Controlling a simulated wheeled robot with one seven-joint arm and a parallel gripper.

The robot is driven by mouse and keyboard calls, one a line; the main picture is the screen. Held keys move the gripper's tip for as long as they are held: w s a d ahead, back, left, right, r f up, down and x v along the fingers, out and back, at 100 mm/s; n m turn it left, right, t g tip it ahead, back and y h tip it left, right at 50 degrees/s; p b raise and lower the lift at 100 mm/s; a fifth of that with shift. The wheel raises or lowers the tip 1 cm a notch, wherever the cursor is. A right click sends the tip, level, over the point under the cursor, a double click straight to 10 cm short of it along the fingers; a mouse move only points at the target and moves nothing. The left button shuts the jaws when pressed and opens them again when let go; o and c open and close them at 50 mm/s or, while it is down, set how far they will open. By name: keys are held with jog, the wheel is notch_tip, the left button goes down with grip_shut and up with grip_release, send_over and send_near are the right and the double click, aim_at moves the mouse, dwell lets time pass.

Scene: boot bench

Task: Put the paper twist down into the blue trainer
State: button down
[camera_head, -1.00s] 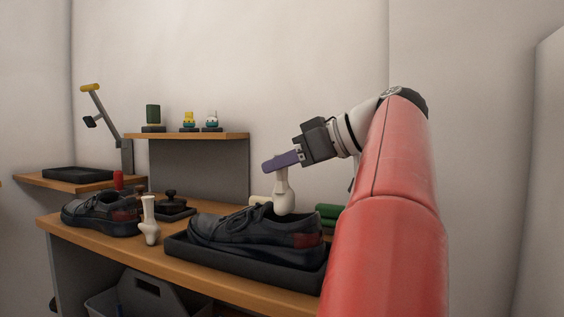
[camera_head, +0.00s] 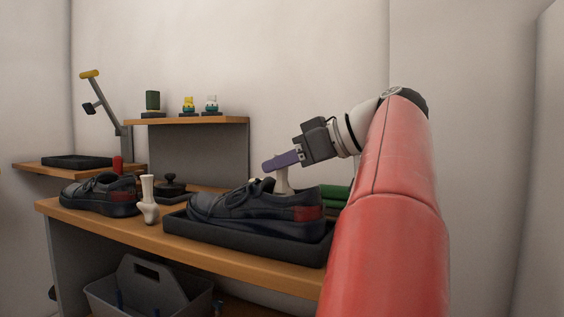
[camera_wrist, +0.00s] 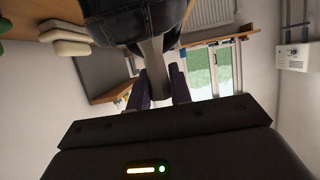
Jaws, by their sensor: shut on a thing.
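My gripper (camera_head: 268,164), with purple fingers, is shut on the pale paper twist (camera_head: 282,182), which points down. It is over the opening of a dark trainer (camera_head: 240,208) in a black tray (camera_head: 220,236). The twist's lower end is hidden behind the trainer's collar, so it appears inside the opening; I cannot see whether it touches the bottom. The trainer looks dark grey-blue with a red-brown heel. In the wrist view the twist (camera_wrist: 153,60) runs from between my fingers (camera_wrist: 160,90) to the dark trainer (camera_wrist: 125,22).
A second dark shoe (camera_head: 98,195) and a similar pale upright piece (camera_head: 148,203) stand left of the tray. A black knobbed item (camera_head: 171,187) and green rolls (camera_head: 336,193) lie behind. A raised shelf (camera_head: 190,121) carries small items. A grey caddy (camera_head: 145,285) sits below.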

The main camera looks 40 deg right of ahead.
jog(key=c, duration=1.2)
grip_release()
jog(key=shift+r, duration=0.15)
notch_tip(320, 180, up, 9)
jog(key=p, duration=0.8)
jog(key=shift+p, duration=0.4)
jog(key=shift+s, duration=0.1)
